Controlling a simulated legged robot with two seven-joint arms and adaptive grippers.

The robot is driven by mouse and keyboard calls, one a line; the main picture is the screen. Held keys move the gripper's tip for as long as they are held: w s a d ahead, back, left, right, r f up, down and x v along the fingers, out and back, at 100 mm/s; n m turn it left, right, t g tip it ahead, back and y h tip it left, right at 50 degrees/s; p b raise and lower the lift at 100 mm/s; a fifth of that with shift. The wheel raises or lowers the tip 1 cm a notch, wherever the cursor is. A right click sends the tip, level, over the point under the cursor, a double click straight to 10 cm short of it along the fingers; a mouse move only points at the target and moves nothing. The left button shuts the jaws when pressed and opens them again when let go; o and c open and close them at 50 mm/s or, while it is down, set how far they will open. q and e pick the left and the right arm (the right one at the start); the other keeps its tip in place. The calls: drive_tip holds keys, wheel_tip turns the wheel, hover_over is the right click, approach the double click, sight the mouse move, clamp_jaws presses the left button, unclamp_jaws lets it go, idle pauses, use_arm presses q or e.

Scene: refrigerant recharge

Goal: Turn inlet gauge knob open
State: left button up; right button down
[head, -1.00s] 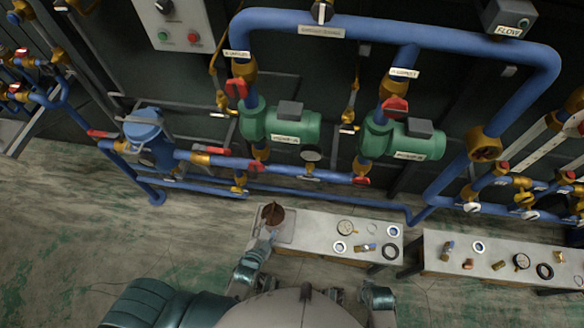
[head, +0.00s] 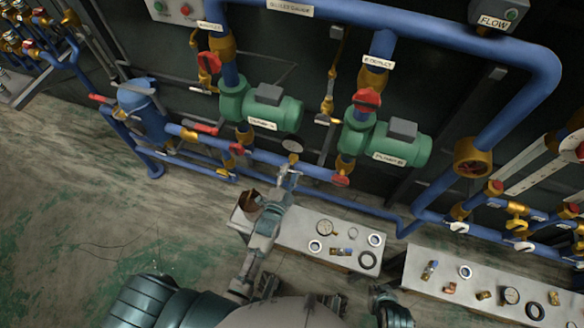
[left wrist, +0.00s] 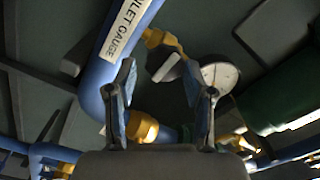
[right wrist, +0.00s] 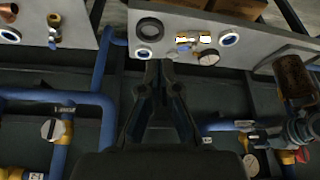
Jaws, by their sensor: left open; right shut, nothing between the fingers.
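A pale round gauge (head: 292,146) hangs from the blue pipe between the two green pumps. In the left wrist view the gauge (left wrist: 219,77) is partly behind my right-hand finger. A small grey knob (left wrist: 166,68) sits on a brass fitting beside it, under a label reading "LET GAUGE", its first letters cut off. My left gripper (head: 288,172) is just below the gauge; in its wrist view the open fingers (left wrist: 160,75) lie either side of the knob in the picture. Contact cannot be told. My right gripper (right wrist: 160,68) is shut and empty, low by the benches.
A grey bench (head: 300,238) with gauges, rings and a brown open container (head: 256,205) lies below my left arm. A second bench (head: 420,262) with fittings stands to the right. Pumps (head: 265,108), blue pipes and red handles crowd around the left gripper.

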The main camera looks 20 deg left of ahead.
use_arm(q)
drive_tip(key=shift+w+d, duration=0.15)
drive_tip(key=shift+w, duration=0.85)
drive_tip(key=shift+w+a, duration=0.2)
drive_tip(key=shift+a, duration=0.55)
drive_tip(key=shift+d, duration=0.3)
drive_tip(key=c, duration=0.9)
drive_tip(key=shift+d, duration=0.1)
use_arm(e)
drive_tip(key=shift+w+a+r+t, duration=0.2)
drive_tip(key=shift+w+a+t, duration=0.35)
drive_tip(key=shift+w, duration=0.35)
